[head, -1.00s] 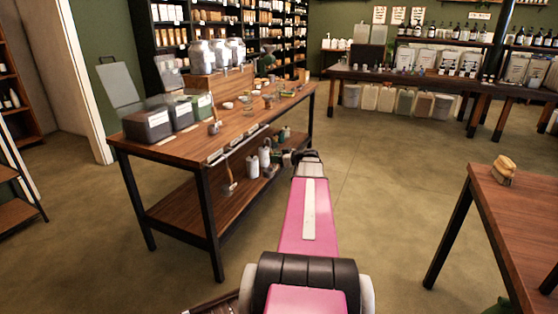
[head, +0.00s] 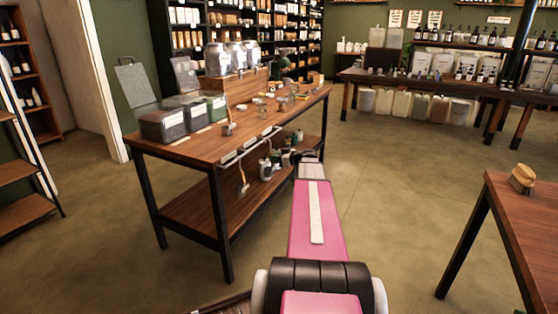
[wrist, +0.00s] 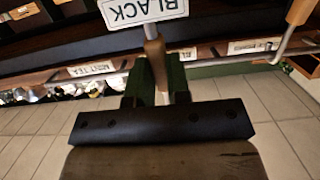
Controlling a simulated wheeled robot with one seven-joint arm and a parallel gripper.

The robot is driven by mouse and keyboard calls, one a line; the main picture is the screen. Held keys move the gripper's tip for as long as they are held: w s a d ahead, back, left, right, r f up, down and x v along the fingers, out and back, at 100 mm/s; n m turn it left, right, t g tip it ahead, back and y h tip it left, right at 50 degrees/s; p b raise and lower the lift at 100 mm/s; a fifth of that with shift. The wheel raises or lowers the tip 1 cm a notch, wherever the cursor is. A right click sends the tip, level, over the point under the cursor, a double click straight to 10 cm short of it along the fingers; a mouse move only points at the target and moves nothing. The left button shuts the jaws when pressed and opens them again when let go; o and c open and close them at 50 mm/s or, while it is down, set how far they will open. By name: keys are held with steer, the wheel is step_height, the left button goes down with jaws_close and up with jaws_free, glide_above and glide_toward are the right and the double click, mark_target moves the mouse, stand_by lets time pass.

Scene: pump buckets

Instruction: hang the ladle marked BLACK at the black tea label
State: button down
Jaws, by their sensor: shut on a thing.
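My gripper (wrist: 157,88) is shut on a wooden ladle handle (wrist: 154,52), with a dark green finger on each side. A white tag marked BLACK (wrist: 145,8) is on the handle above the fingers. The ladle's lower end is hidden behind the gripper body. In the wrist view, a metal rail (wrist: 222,63) runs along the table edge behind the handle. A label reading MINT TEA (wrist: 90,68) is left of the handle, and another label (wrist: 253,45), hard to read, is right of it. I cannot pick out the black tea label.
In the head view, the wooden table (head: 190,152) carries tubs, canisters and small bowls. Another ladle (head: 242,178) hangs at its front rail. Bottles (head: 265,170) stand on its lower shelf. A second table (head: 510,215) with a brush (head: 522,178) is at right. Open floor lies between.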

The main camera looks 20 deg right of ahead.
steer(key=shift+f+x, duration=0.25)
steer(key=shift+x, duration=0.8)
steer(key=shift+f+x, duration=0.25)
steer(key=shift+x, duration=0.8)
steer(key=shift+f+x, duration=0.25)
steer(key=shift+x, duration=0.75)
steer(key=shift+s+d, duration=0.1)
steer(key=c, duration=1)
jaws_free()
